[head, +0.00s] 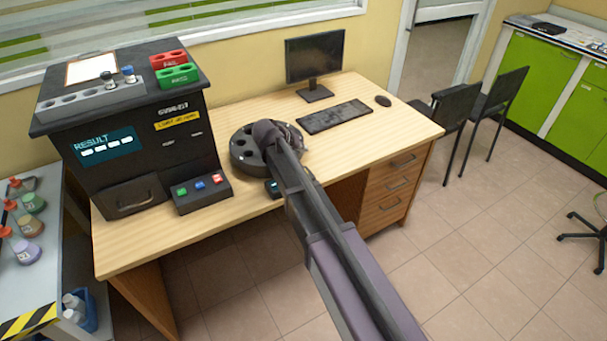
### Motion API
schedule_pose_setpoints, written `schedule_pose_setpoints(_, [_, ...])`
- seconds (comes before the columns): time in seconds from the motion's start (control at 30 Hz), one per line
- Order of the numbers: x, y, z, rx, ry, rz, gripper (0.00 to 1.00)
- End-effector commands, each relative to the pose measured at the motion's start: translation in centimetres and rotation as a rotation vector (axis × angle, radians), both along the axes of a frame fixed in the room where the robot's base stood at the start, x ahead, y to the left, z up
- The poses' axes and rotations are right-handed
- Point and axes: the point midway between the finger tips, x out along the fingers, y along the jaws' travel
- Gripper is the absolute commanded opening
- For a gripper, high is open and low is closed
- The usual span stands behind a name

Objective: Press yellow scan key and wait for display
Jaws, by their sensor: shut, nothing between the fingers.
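A small dark device with a lit bluish display (272,188) sits at the front edge of the desk, mostly hidden behind my arm. No yellow key shows; the part of this device behind my arm is hidden. What the display reads is too small to tell. My arm reaches from the bottom right to above the desk, and its far end is in front of a round dark rack (240,156). My gripper's fingers are hidden behind my arm, so whether they touch the device cannot be seen.
A black analyser (133,170) stands at left, its RESULT screen (106,146) showing dashes, with green, blue and red buttons (201,186) at its base. A monitor (315,60), keyboard (335,116) and mouse (383,101) are at the desk's back. Bare desk (395,135) lies right.

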Motion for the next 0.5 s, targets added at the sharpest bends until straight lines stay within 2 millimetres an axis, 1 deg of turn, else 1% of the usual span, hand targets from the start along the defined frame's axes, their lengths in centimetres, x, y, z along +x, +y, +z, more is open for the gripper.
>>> schedule_pose_setpoints(0.03, [0.0,0.0,-0.8,0.0,0.0,0.0,0.0])
schedule_pose_setpoints(0.5, [0.0,0.1,-4.7,-0.001,0.001,0.001,0.0])
